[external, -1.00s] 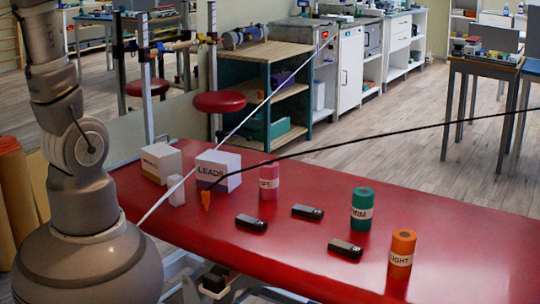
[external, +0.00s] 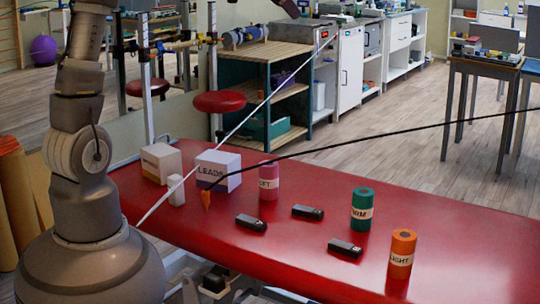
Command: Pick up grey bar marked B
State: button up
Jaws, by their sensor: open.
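Three small dark bars lie apart on the red padded table (external: 445,215): one at the left (external: 251,222), one in the middle toward the back (external: 307,212), and one at the right toward the front (external: 345,248). Each has a pale mark on its end, too small to read, so I cannot tell which is B. My arm rises at the left and leaves the top of the picture. A dark part shows at the top edge, right of centre; I cannot make out what it is. No gripper fingers are clearly seen.
A teal roll (external: 361,210), an orange roll (external: 402,254) and a pink roll (external: 268,180) stand around the bars. A box marked LEADS (external: 218,171), another box (external: 161,163), a white bottle (external: 176,190) and an orange cone-shaped thing (external: 206,200) stand at the left.

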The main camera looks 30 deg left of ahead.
jog(key=w+d+f+m+g, duration=0.1)
jog(key=d+f, duration=0.1)
jog(key=f, duration=0.4)
jog(key=w+d+f+m+g, duration=0.1)
jog(key=w+d+f+m, duration=0.1)
jog(key=f, duration=0.4)
jog(key=m+g+h+b, duration=0.2)
jog(key=m+g+h, duration=0.1)
jog(key=m+g, duration=0.55)
send_near(346, 245)
jog(key=shift+s+d+f+t, duration=0.15)
jog(key=shift+f+t, duration=0.1)
jog(key=shift+f, duration=0.2)
jog(key=b+x, duration=0.4)
jog(key=x, duration=0.3)
jog(key=shift+s+f, duration=0.1)
jog(key=shift+f, duration=0.3)
jog(key=shift+r, duration=0.15)
jog(key=c, duration=1.1)
jog(key=shift+c, duration=0.2)
